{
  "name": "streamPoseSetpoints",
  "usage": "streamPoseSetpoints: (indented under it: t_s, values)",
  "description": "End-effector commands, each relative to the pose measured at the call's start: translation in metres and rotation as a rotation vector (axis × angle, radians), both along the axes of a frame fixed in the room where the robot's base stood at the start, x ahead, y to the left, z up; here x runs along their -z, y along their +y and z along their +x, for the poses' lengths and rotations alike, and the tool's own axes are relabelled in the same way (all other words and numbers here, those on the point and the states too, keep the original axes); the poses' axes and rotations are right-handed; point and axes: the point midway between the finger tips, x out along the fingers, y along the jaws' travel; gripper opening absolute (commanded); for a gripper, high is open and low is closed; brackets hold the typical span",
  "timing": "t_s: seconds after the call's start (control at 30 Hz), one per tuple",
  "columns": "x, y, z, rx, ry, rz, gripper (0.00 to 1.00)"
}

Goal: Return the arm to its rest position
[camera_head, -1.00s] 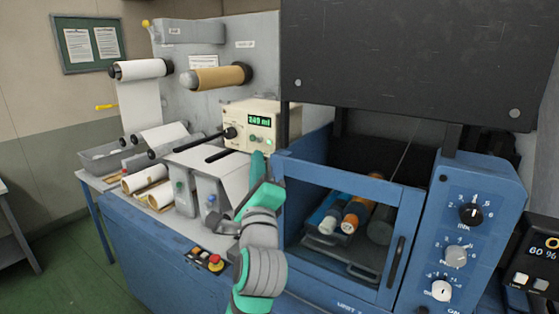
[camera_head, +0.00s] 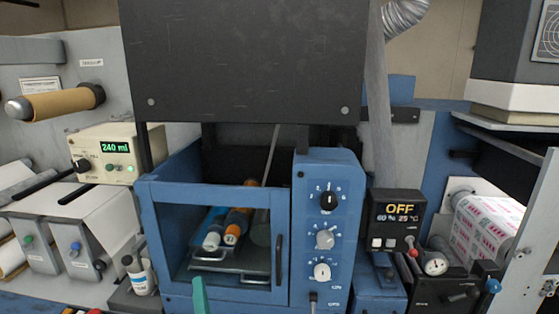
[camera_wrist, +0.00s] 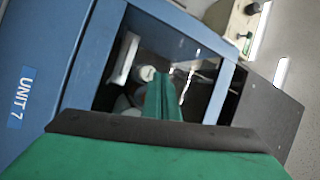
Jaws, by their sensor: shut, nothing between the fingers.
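My gripper (camera_head: 199,292) shows only as a green tip at the bottom edge of the head view, in front of the blue cabinet (camera_head: 165,245). The rest of my arm is out of that view. In the wrist view the green fingers of my gripper (camera_wrist: 160,85) are together and empty. Behind them is the blue cabinet front marked UNIT 7 (camera_wrist: 28,98) and its window, seen tilted.
Behind the cabinet window lie several bottles or rollers (camera_head: 237,225) on a tray. A control panel with knobs (camera_head: 325,235) is right of it. A small white bottle (camera_head: 138,275) stands left. A display reading OFF (camera_head: 398,210) and a printed roll (camera_head: 485,230) are farther right.

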Motion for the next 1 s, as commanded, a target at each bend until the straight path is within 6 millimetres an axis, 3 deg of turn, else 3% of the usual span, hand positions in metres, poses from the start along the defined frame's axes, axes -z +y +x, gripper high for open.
streamPoseSetpoints:
  t_s: [0.03, 0.2, 0.5, 0.8, 1.0]
  values:
    - [0.02, -0.014, -0.007, 0.024, 0.001, -0.055, 0.0]
    - [0.073, -0.053, -0.034, 0.09, -0.014, -0.241, 0.0]
    - [0.15, -0.114, -0.103, 0.174, -0.017, -0.546, 0.0]
    - [0.207, -0.158, -0.191, 0.224, 0.009, -0.819, 0.0]
    - [0.229, -0.178, -0.255, 0.248, 0.039, -0.983, 0.0]
